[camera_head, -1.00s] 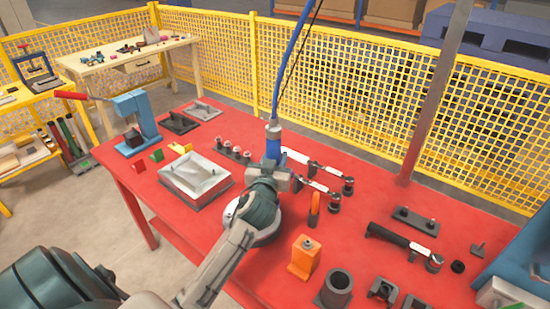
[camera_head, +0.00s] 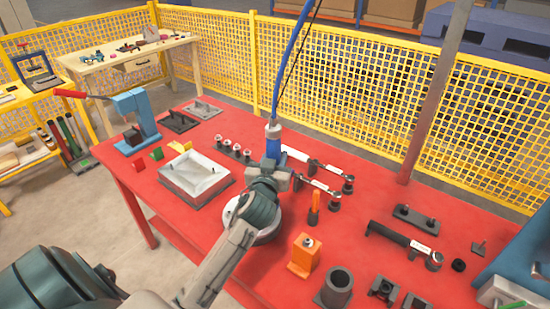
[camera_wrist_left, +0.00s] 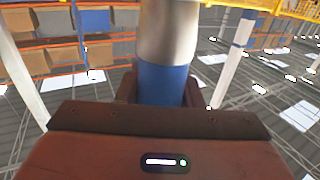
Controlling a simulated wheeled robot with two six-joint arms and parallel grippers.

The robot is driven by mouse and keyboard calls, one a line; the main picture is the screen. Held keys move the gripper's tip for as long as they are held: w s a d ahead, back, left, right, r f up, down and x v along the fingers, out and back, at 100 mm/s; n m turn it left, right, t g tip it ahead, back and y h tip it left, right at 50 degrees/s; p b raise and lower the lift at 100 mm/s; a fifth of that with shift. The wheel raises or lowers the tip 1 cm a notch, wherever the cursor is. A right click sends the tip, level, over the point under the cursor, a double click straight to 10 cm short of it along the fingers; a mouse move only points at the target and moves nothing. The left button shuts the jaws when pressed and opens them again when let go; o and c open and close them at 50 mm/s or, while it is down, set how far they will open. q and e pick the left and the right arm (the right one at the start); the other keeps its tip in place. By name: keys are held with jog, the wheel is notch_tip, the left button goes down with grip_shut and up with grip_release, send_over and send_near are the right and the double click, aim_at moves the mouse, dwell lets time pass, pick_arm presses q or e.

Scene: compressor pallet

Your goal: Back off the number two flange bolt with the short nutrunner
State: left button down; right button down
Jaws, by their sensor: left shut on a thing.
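A blue and silver upright tool (camera_head: 273,143), seemingly the nutrunner, hangs from a blue hose above the red table. My left gripper (camera_head: 275,174) is shut on it, near the table's middle. In the left wrist view the tool's silver and blue body (camera_wrist_left: 165,70) stands between the dark fingers. A round pale metal part (camera_head: 262,234), possibly the flange, lies partly hidden beneath my left arm. I cannot make out a numbered bolt, and the tool's lower end is hidden by my gripper. My right gripper is not in view.
Two white-and-black wrench-like tools (camera_head: 320,186) lie right of my gripper, near a slim orange piece (camera_head: 314,208). An orange block (camera_head: 304,253) stands nearer the front. A metal tray (camera_head: 194,173) and a blue press (camera_head: 137,118) are left. Yellow mesh fencing (camera_head: 350,90) runs behind.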

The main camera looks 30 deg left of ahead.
pick_arm(q)
jog(key=shift+f+b, duration=0.4)
jog(key=shift+f, duration=0.05)
jog(key=shift+f+b, duration=0.55)
jog(key=shift+s+f, duration=0.2)
dwell(0.6)
jog(key=shift+s+d, duration=0.15)
dwell(0.6)
jog(key=shift+r, duration=0.15)
jog(key=shift+w+r+p, duration=0.2)
jog(key=shift+r+p, duration=0.35)
jog(key=shift+p, duration=0.05)
jog(key=shift+w+r+p, duration=0.15)
jog(key=shift+r+p, duration=1.4)
jog(key=shift+r, duration=0.5)
